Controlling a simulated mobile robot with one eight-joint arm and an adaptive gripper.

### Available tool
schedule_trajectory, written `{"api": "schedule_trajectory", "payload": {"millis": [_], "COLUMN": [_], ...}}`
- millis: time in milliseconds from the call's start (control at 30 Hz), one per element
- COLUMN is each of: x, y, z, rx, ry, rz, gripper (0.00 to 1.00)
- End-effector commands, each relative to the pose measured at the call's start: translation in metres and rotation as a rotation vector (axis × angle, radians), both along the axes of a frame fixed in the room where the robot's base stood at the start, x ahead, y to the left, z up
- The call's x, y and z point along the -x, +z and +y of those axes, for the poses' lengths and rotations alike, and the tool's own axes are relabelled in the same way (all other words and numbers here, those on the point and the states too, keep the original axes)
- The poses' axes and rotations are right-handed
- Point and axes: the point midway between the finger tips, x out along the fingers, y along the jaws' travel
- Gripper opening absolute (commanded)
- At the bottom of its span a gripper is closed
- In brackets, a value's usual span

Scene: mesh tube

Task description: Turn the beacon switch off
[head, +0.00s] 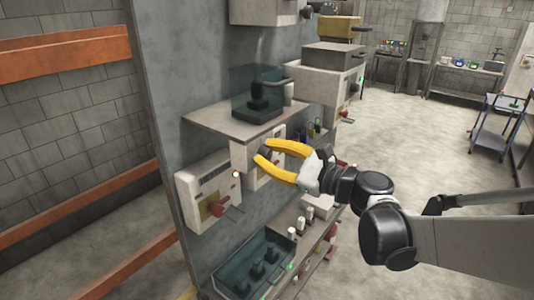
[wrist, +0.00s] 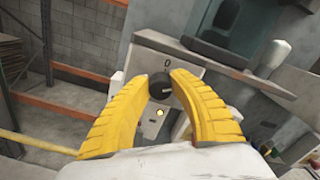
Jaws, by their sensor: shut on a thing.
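A black round knob (wrist: 160,86) sits on the face of a pale box (wrist: 148,60) in the wrist view; it looks like the beacon switch. A "0" mark shows above the knob. A small yellow light (wrist: 159,113) glows below it. A pale line shows on the knob, but its exact direction is hard to tell. My gripper (wrist: 160,82) has its two yellow fingers on either side of the knob, shut on it. In the head view my gripper (head: 264,150) reaches the pale box (head: 240,157) under a shelf; its fingers largely hide the knob there.
A shelf (head: 205,120) with a clear-covered black device (head: 258,92) is just above my gripper. A box with a red handle (head: 218,207) is at lower left. A clear-sided tray (head: 255,262) is below. Open floor (head: 410,150) lies to the right.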

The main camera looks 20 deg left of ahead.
Motion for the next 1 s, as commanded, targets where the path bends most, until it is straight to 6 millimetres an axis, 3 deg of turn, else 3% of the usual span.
{"api": "schedule_trajectory", "payload": {"millis": [367, 1000], "x": [0.0003, 0.0012], "y": [-0.0012, -0.0024], "z": [0.0002, 0.0006], "rx": [0.039, 0.257], "ry": [0.000, 0.000], "rz": [-0.096, -0.622], "gripper": [0.00, 0.00]}}
